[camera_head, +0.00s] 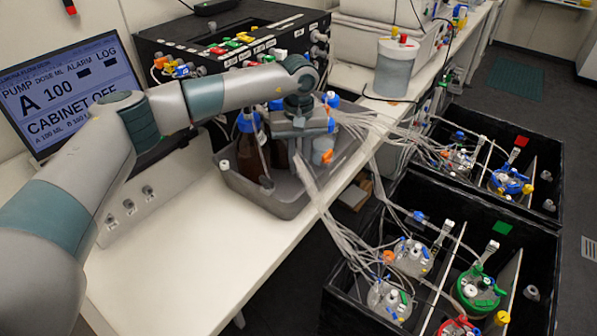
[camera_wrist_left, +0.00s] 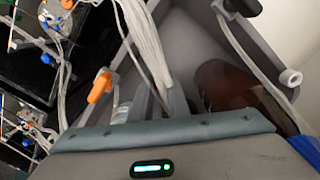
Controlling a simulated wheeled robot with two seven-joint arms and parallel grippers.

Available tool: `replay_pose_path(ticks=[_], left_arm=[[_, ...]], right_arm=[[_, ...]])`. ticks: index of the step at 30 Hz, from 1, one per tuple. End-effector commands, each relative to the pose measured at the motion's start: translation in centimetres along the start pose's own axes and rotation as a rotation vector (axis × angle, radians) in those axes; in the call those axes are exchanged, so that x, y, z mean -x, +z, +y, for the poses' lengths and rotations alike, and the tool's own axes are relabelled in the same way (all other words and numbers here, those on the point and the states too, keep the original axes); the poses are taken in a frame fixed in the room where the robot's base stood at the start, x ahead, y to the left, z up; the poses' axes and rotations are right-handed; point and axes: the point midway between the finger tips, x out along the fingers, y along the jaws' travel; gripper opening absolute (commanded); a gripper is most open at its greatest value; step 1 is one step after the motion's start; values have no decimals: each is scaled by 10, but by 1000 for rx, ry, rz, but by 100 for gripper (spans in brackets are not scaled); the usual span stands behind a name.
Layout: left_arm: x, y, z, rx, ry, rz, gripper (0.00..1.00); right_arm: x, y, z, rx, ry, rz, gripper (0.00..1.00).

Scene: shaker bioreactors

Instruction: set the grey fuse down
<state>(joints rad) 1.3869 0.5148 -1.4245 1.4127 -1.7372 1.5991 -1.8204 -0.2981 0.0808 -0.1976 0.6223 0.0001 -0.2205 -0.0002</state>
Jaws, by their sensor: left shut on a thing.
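My left gripper (camera_head: 301,135) is over the grey tray (camera_head: 240,190) on the white bench, pointing down among bottles and tubes. In the left wrist view its fingers (camera_wrist_left: 160,103) are close together just past the gripper body. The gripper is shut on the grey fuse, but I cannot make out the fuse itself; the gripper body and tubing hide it. My right gripper is in neither view.
Brown bottles (camera_head: 249,150) with blue caps stand in the tray close to the gripper. Bundles of clear tubing (camera_head: 335,215) run from the tray to black crates (camera_head: 440,185) of vessels. A monitor (camera_head: 70,92) stands left; the bench front is clear.

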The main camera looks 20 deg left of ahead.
Motion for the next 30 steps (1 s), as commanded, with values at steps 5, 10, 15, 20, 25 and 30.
replay_pose_path(ticks=[5,10,15,20,25,30], left_arm=[[-8,1,-1,0,-3,-2,0],[-27,1,-1,1,-2,-3,0],[-37,0,0,0,-1,0,0],[-37,0,0,0,0,0,0],[-40,0,0,0,0,0,0],[-40,0,0,0,0,0,34]], right_arm=[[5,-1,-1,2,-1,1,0],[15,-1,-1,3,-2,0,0],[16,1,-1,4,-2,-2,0],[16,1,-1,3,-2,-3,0],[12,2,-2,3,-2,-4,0],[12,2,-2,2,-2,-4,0]])
